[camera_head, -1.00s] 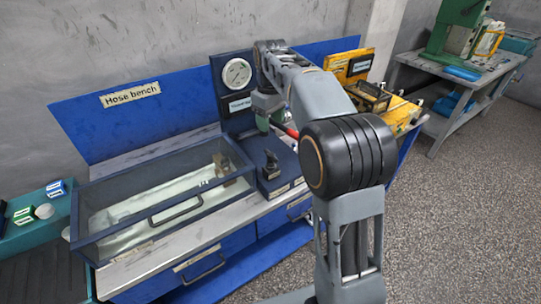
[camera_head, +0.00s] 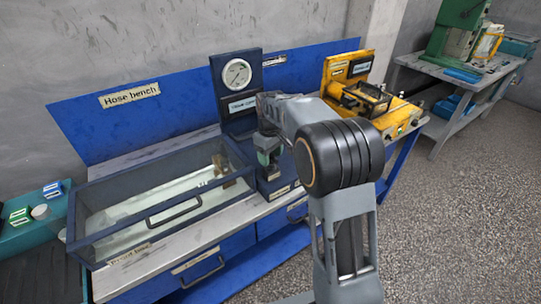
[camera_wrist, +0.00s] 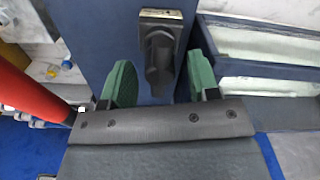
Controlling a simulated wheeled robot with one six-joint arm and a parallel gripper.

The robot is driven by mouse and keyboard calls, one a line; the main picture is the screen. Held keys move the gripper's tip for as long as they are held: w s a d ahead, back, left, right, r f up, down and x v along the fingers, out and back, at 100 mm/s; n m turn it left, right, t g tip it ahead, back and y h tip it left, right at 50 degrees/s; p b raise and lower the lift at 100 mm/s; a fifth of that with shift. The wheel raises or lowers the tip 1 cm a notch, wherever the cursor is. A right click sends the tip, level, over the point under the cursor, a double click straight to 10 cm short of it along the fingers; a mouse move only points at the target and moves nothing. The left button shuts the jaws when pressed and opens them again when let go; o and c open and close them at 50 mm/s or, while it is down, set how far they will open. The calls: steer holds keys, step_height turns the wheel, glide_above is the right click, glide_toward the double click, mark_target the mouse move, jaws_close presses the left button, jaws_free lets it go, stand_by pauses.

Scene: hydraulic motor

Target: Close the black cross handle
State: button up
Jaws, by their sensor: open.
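The black handle (camera_wrist: 158,62) stands on a dark square mount on a blue block (camera_wrist: 100,30) in the wrist view. Only one bar of it shows, so I cannot make out a cross shape. My gripper (camera_wrist: 162,82) is open, with one green finger pad to each side of the handle. Gaps show between the pads and the handle; I see no contact. In the head view my gripper (camera_head: 268,152) is over the block beside the glass tank, and it hides the handle there. A round gauge (camera_head: 237,74) stands on the panel behind.
A glass-sided tank (camera_head: 100,238) with a bar handle is directly left of the block. A red cylinder (camera_wrist: 28,92) is close by at the left of the wrist view. A yellow unit (camera_head: 400,112) stands to the right on the bench.

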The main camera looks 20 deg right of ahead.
steer(key=shift+f, duration=0.15)
steer(key=c, duration=0.9)
steer(key=shift+m+p, duration=0.3)
steer(key=shift+m, duration=0.4)
steer(key=shift+c, duration=0.2)
steer(key=m+p, duration=0.1)
steer(key=m, duration=0.1)
steer(key=shift+m, duration=0.4)
steer(key=m+p, duration=0.1)
steer(key=m, duration=0.3)
steer(key=shift+d, duration=0.1)
steer(key=m+p, duration=0.1)
steer(key=m, duration=0.4)
steer(key=shift+d+m+p, duration=0.1)
steer(key=shift+m+p, duration=0.25)
steer(key=shift+m, duration=1.95)
